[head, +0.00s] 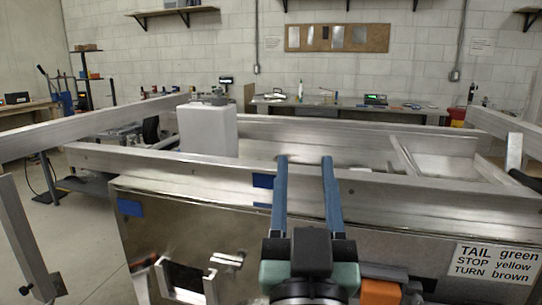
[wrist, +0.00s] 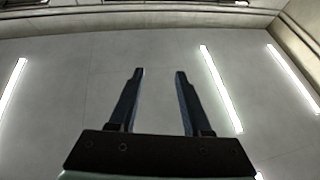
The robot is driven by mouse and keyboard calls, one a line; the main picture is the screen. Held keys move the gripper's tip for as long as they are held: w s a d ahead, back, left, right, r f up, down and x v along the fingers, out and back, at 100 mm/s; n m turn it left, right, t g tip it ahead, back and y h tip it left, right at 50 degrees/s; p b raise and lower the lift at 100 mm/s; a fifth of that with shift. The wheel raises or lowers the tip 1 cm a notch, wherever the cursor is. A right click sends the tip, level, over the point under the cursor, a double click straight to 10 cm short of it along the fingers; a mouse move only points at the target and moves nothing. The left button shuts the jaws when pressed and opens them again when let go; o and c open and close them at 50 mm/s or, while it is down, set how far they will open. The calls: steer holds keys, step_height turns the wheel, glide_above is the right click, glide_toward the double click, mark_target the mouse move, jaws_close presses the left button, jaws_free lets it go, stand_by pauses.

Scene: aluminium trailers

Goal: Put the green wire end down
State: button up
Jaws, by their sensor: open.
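My gripper (head: 304,160) is open in the head view, with its two blue fingers apart and nothing visible between them. It also shows open and empty in the wrist view (wrist: 160,72), against the ceiling. In the head view the fingers overlap the trailer's aluminium rail (head: 400,195). I cannot make out a green wire end in either view. A white label (head: 497,262) on the trailer panel at the lower right reads "TAIL green, STOP yellow, TURN brown".
A white box-shaped object (head: 208,131) stands by the trailer frame, left of my gripper. A framed opening (head: 186,278) is in the metal panel at the lower left. A workbench (head: 340,112) with small items stands at the back wall. Ceiling light strips (wrist: 221,90) show in the wrist view.

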steer(key=s+a+r+t, duration=0.2)
steer(key=s+r, duration=0.2)
steer(key=r, duration=0.3)
steer(key=s+a+r+t+y, duration=0.1)
steer(key=s+a+r, duration=0.1)
steer(key=s+r, duration=0.3)
step_height(320, 180, up, 3)
steer(key=shift+s+n+t+y, duration=0.25)
steer(key=shift+n+t+y, duration=0.05)
steer(key=shift+t, duration=0.1)
